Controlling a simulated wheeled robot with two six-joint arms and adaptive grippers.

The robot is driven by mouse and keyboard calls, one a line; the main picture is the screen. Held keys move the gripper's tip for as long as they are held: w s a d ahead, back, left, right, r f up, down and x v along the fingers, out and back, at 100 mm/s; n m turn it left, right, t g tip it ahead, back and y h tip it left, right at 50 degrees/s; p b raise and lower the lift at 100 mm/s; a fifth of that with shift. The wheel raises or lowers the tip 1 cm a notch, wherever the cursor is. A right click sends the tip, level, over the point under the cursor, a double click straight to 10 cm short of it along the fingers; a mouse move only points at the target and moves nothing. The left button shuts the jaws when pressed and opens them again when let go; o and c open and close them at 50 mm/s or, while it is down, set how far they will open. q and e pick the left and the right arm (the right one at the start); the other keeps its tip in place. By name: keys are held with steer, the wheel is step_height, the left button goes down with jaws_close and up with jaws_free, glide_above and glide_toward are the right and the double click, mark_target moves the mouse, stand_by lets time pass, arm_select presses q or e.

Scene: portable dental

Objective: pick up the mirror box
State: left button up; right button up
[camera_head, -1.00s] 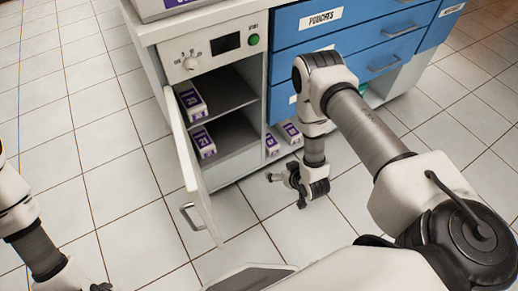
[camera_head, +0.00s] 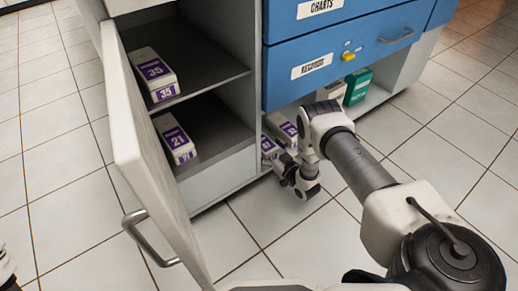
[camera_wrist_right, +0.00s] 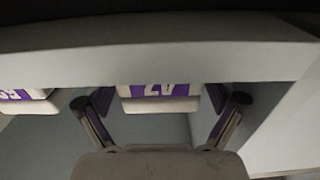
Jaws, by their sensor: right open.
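No box carries a readable mirror label, so I cannot tell which is the mirror box. In the right wrist view, a white and purple box (camera_wrist_right: 158,98) with an upside-down number sits between and beyond the fingers of my right gripper (camera_wrist_right: 160,104), which is open and not visibly closed on it. In the head view, that gripper (camera_head: 292,174) is low at the open bottom shelf, beside white and purple boxes (camera_head: 282,128), partly hiding them. More such boxes, marked 35 (camera_head: 152,72) and 21 (camera_head: 175,138), stand in the open cabinet.
The cabinet door (camera_head: 150,150) stands open on the left, its handle (camera_head: 150,240) sticking out. Blue drawers (camera_head: 350,65) overhang the bottom shelf. A teal box (camera_head: 358,86) is farther right on it. Another box (camera_wrist_right: 28,100) lies left in the wrist view. Tiled floor in front is clear.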

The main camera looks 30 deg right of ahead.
steer(key=shift+w+f, duration=0.2)
steer(key=shift+w, duration=0.45)
steer(key=shift+r, duration=0.2)
steer(key=c, duration=1.6)
steer(key=shift+o, duration=0.2)
